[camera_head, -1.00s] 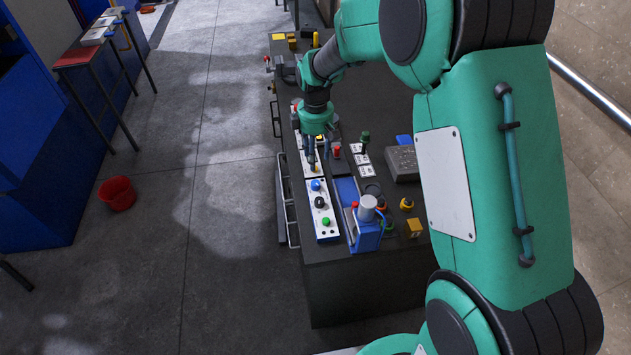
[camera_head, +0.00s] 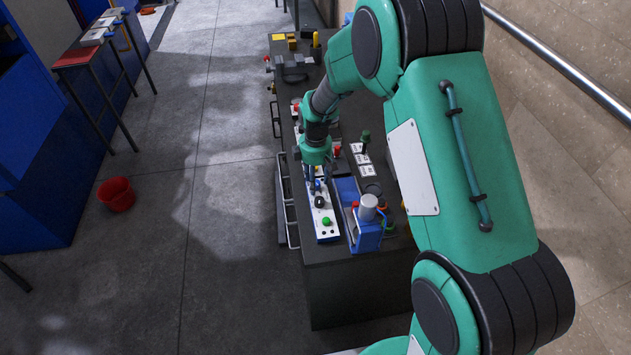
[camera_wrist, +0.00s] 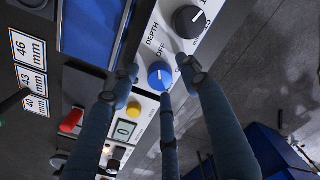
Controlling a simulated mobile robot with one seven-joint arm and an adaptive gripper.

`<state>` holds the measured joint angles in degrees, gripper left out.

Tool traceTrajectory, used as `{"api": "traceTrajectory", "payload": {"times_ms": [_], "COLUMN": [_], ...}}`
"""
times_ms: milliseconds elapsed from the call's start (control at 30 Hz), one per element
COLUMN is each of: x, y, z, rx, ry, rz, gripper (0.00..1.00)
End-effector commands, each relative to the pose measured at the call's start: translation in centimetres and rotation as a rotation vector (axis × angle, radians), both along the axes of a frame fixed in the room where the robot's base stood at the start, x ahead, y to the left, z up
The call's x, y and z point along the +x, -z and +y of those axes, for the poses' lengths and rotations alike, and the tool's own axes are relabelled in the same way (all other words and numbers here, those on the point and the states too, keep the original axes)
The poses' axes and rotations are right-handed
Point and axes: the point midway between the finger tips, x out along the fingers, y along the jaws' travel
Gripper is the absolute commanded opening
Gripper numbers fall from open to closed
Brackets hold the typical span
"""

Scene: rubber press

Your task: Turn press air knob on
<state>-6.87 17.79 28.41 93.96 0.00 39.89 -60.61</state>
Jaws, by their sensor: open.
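A round blue knob (camera_wrist: 160,75) with a white pointer line sits on the white control panel (camera_wrist: 146,54), with the word OFF printed beside it in the wrist view. The pointer lies near the OFF side. My gripper (camera_wrist: 161,84) is open, its dark fingers spread around the blue knob; I cannot tell if they touch it. In the head view my gripper (camera_head: 318,187) points down over the panel and partly hides the blue knob. A larger black knob (camera_wrist: 190,21) marked DEPTH is next to it.
A green button (camera_head: 326,221) is at the panel's near end. A blue device with a grey cylinder (camera_head: 368,207) stands right of it. The wrist view also shows a yellow button (camera_wrist: 133,109), a digital display (camera_wrist: 124,130) and a red switch (camera_wrist: 71,121).

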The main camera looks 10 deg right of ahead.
Motion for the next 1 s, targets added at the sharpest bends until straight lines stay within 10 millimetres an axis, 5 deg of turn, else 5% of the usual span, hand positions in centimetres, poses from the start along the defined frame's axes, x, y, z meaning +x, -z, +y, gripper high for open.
{"api": "traceTrajectory", "payload": {"times_ms": [333,567,1000], "x": [0.03,0.03,0.05], "y": [0.2,0.18,0.12], "z": [0.0,0.0,0.0], "rx": [0.0,0.0,0.0], "ry": [0.0,0.0,0.046], "rz": [-0.001,-0.001,-0.001], "gripper": [0.46,0.03,0.01]}}
